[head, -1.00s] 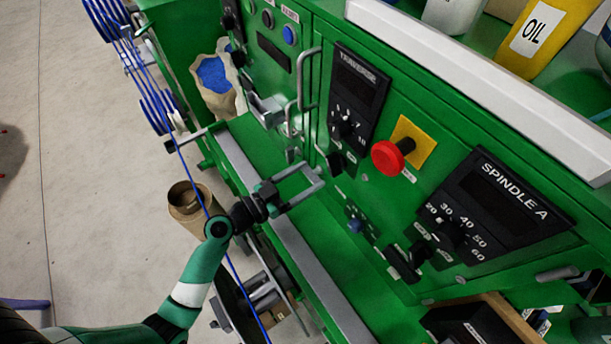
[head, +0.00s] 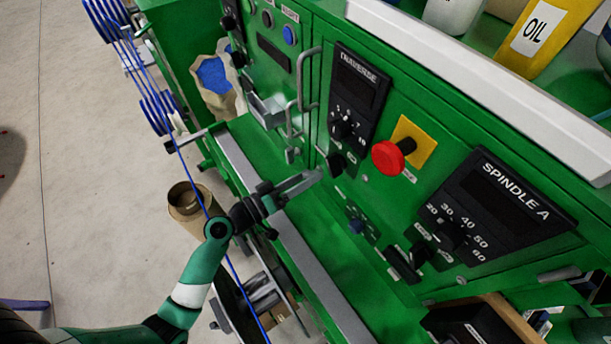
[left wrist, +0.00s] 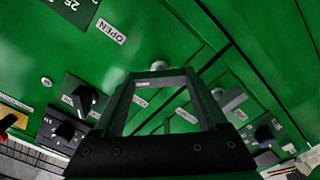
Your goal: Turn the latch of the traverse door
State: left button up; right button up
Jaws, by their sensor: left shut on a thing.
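My left gripper (head: 317,174) reaches in from the left to the green panel of the machine, just below and left of a black knob (head: 335,162). Its two fingers are together at the tips. In the left wrist view the fingers meet around a small pale, blurred piece (left wrist: 160,65) on the green panel, which looks like the latch. Its turn angle is not clear, and in the head view the fingertips hide it. The traverse door carries the black TRAVERSE panel (head: 360,85). An OPEN label (left wrist: 111,31) shows in the left wrist view. My right gripper is not in view.
A metal door handle (head: 308,80) stands out above the gripper. A red stop button (head: 388,158) and the SPINDLE A panel (head: 500,210) lie to the right. A blue cable (head: 186,170) runs past my left arm. A cardboard roll (head: 185,200) stands left of it.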

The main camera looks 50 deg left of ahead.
pick_arm(q)
jog(key=n+p, duration=0.1)
jog(key=n, duration=0.3)
jog(key=shift+n, duration=0.4)
jog(key=n+p, duration=0.1)
jog(key=n, duration=0.3)
jog(key=shift+n, duration=0.3)
jog(key=o, duration=1.3)
jog(key=shift+s, duration=0.1)
jog(key=s+a, duration=0.1)
jog(key=s, duration=1)
jog(key=shift+s+a+b, duration=0.2)
jog(key=shift+a+b, duration=0.05)
jog(key=shift+b, duration=0.15)
